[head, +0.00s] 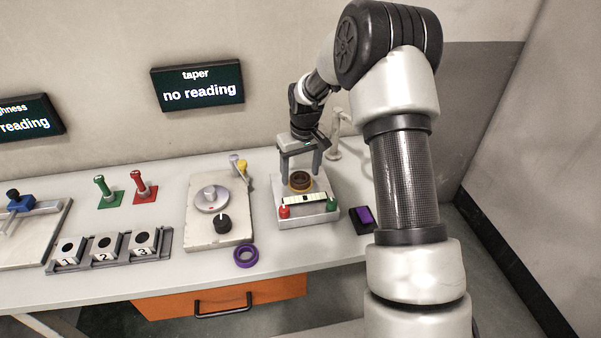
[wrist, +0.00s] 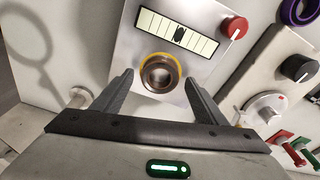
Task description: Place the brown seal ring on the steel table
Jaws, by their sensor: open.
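The brown seal ring (head: 299,181) sits in a yellow-rimmed seat on the white gauge block.
A purple ring (head: 246,256) lies near the bench's front edge. A black knob (head: 223,224) stands on the pale plate. The gauge block carries a red knob (head: 284,211) and a green knob (head: 332,205). A numbered rack (head: 107,266) is further left. A wall display (head: 198,83) reads "no reading".

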